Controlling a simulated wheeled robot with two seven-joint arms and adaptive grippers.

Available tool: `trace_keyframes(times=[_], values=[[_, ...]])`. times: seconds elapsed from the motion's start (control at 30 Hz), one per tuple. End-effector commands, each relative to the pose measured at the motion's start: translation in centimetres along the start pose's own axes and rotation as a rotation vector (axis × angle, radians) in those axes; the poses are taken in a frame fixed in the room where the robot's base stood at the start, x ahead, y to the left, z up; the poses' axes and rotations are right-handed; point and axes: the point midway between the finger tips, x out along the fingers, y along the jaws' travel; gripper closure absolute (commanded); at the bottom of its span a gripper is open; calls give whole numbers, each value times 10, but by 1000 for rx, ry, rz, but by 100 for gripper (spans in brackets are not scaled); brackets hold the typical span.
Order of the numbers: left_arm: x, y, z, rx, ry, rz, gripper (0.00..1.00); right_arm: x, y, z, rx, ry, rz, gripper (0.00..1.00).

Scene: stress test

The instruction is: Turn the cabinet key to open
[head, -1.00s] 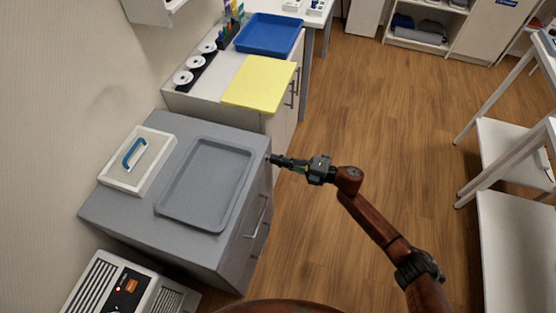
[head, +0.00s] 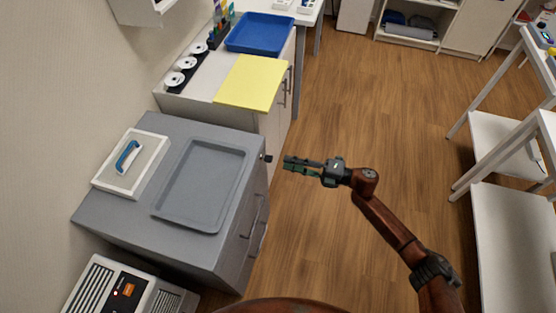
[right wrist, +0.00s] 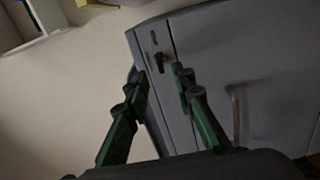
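The grey cabinet (head: 228,226) stands at the left in the head view, with its front facing right. The small dark key (head: 266,158) sticks out of the front near the top far corner. The key also shows in the right wrist view (right wrist: 160,60), seated in the cabinet face below a small dark mark. My right gripper (head: 287,163) is open and empty, a short gap to the right of the key. In the right wrist view its green fingers (right wrist: 156,82) are spread, with the key beyond and between their tips. My left gripper is out of view.
A grey tray (head: 160,212) and a white framed box with a blue handle (head: 127,158) lie on the cabinet top. Drawer handles (head: 262,240) project from its front. A yellow board (head: 250,82) and blue tray (head: 260,33) are behind.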

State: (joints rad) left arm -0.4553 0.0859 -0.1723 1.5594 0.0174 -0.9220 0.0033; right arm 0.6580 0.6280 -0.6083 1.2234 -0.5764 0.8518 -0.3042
Motion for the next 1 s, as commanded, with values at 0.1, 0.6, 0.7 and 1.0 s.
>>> trace_keyframes(times=[0.1,0.6,0.7,1.0], values=[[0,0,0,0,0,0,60,-24,-1,0,-1,-2,-3,77],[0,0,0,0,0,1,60,-51,0,0,0,0,1,77],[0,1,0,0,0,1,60,-51,0,0,0,0,0,77],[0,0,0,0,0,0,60,-51,-5,1,18,-20,4,77]])
